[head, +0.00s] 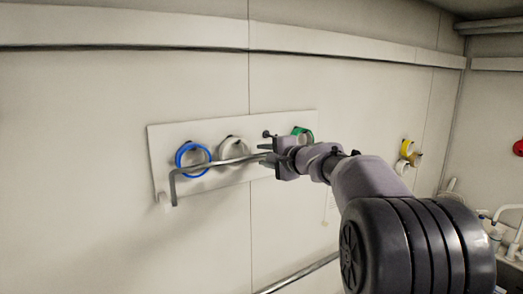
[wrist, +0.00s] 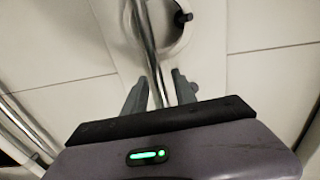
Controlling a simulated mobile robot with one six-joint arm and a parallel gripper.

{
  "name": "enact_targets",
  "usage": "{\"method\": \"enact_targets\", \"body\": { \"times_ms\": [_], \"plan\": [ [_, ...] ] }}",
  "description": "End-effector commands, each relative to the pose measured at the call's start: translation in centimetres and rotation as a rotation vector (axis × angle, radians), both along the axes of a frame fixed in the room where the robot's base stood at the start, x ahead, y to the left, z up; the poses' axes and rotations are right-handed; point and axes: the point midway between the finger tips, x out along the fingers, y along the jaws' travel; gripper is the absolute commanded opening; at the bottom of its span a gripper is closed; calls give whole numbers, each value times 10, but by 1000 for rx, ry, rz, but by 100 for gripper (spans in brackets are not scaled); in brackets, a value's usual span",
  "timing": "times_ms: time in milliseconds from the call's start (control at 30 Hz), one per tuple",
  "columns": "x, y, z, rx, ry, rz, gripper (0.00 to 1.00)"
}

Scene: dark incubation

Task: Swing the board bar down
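The board (head: 290,122) is a pale panel on the wall in the head view. The metal board bar (head: 215,164) crosses its front almost level, in front of the blue and white rolls, with its left end bent downward. My gripper (head: 264,152) is at the bar's right part and hides its right end. In the wrist view the bar (wrist: 151,55) runs between the two fingers of my gripper (wrist: 161,78). The fingers stand apart, with a gap showing beside the bar on the right.
A blue roll (head: 179,154), a white roll (head: 222,148) and a green roll (head: 308,132) hang on the board. A dark peg (head: 267,134) sticks out above my gripper. Yellow rolls (head: 406,147) hang farther right. The wall below the board is mostly clear.

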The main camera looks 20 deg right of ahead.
Motion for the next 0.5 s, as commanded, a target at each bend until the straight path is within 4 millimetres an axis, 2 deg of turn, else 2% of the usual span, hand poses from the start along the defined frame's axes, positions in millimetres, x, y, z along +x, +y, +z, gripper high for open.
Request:
{"method": "enact_targets", "body": {
  "times_ms": [100, 367, 500],
  "plan": [
    [7, 2, -1, 0, 0, 2, 33],
    [8, 2, -2, -1, 0, 1, 31],
    [7, 2, -2, -1, 0, 1, 4]
  ]
}}
